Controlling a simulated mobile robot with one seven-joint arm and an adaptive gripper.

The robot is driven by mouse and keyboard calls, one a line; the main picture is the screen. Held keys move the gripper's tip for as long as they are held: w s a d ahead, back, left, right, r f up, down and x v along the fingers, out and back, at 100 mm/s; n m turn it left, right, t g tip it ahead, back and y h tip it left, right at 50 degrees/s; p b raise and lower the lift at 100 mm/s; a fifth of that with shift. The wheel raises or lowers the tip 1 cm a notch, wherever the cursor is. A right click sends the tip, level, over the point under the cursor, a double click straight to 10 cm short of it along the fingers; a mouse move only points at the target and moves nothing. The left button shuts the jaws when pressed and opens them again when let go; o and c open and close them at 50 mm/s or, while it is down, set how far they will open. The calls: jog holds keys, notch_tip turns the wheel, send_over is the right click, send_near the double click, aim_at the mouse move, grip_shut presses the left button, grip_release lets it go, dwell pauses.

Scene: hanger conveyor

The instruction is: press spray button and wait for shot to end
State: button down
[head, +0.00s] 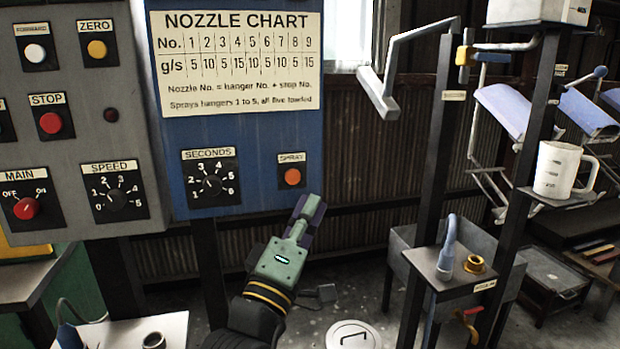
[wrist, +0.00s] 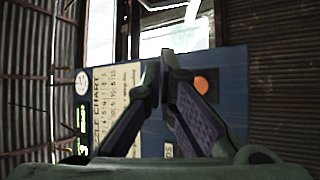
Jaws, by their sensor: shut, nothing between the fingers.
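The orange SPRAY button (head: 292,176) sits in a black plate at the lower right of the blue panel (head: 255,140). It also shows in the wrist view (wrist: 201,85), just right of my fingertips. My gripper (head: 312,206) is shut and empty, in front of the panel, below and right of the button in the head view. It looks apart from the button. The SECONDS dial (head: 212,184) is left of the button, with marks from 1 to 6. The nozzle chart (head: 236,62) is above.
A grey panel (head: 75,120) on the left holds MAIN, SPEED, STOP, ZERO and FORWARD controls. On the right are a dark post with a bent grey arm (head: 400,60), a white measuring jug (head: 560,170) on a shelf, and a basin with a blue hose (head: 447,250).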

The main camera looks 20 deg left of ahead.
aim_at(293, 177)
jog(key=shift+w+d+f, duration=0.1)
jog(key=shift+d, duration=0.2)
jog(key=shift+w+a+b, duration=0.15)
jog(key=shift+w+a, duration=0.7)
jog(key=shift+w, duration=0.35)
jog(key=shift+w+a+b, duration=0.2)
jog(key=shift+w+a, duration=0.6)
jog(key=shift+w, duration=0.45)
jog(key=shift+w+a+b, duration=0.15)
jog(key=shift+w+a, duration=0.7)
jog(key=shift+w, duration=0.35)
jog(key=shift+w, duration=0.1)
jog(key=shift+w+a, duration=0.2)
jog(key=shift+w, duration=0.05)
jog(key=shift+w+a, duration=0.3)
jog(key=shift+w, duration=0.1)
jog(key=shift+s+d, duration=0.5)
jog(key=shift+s, duration=0.25)
